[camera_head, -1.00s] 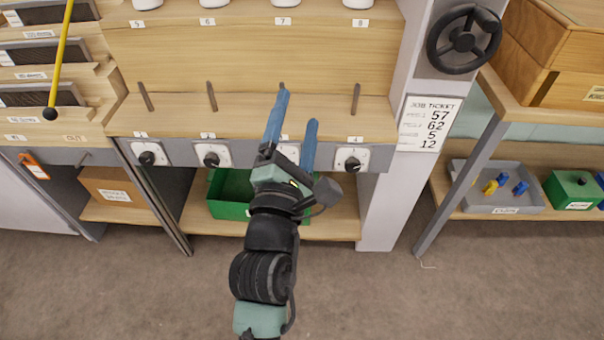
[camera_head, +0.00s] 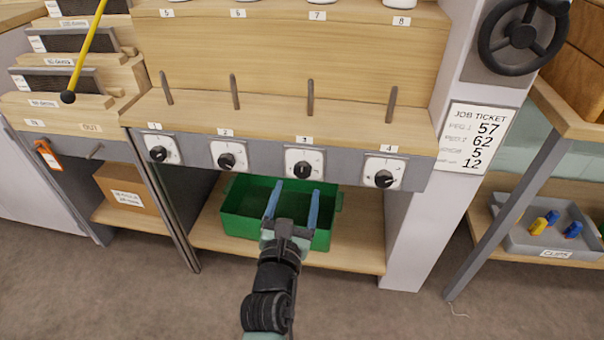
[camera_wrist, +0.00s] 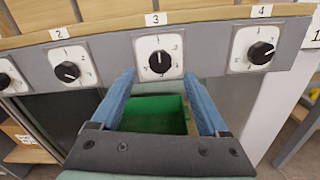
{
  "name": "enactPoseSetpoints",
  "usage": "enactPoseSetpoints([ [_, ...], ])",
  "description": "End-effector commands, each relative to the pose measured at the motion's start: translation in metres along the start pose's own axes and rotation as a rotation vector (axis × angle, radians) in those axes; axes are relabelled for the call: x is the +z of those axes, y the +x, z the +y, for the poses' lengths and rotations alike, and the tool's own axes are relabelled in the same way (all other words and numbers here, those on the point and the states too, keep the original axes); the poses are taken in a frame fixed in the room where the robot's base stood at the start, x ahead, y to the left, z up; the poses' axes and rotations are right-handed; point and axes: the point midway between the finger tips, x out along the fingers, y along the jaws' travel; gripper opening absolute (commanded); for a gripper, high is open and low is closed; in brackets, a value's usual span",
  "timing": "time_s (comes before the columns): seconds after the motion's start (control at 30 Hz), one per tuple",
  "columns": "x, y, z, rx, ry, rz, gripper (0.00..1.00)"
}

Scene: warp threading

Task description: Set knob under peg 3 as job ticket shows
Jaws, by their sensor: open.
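The knob under peg 3 (camera_head: 303,169) is a black dial on a white square plate on the grey rail, below label 3. It also shows in the wrist view (camera_wrist: 160,62), top centre, its pointer roughly upright. Peg 3 (camera_head: 310,98) is a thin dark upright rod on the wooden ledge above. The job ticket (camera_head: 477,137) on the right post reads 57, 62, 5, 12 from top to bottom; its small row labels are hard to read. My gripper (camera_head: 293,187) is open and empty, its blue fingers below the knob and apart from it.
Similar knobs sit under pegs 1 (camera_head: 158,151), 2 (camera_head: 229,158) and 4 (camera_head: 382,174). A green bin (camera_head: 245,208) stands on the shelf below. A black handwheel (camera_head: 521,36) is at upper right. A grey clips tray (camera_head: 548,236) is at right.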

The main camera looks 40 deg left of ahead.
Motion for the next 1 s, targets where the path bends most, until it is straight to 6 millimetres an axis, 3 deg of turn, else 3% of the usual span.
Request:
enactPoseSetpoints([
  [0.2, -0.002, 0.037, 0.000, 0.000, 0.001, -0.002, 0.78],
  [0.4, -0.002, 0.057, 0.000, 0.000, 0.001, -0.001, 0.78],
  [0.83, 0.000, 0.065, 0.000, -0.001, 0.001, 0.001, 0.78],
  [1.0, 0.000, 0.064, 0.000, -0.001, 0.001, 0.000, 0.47],
])
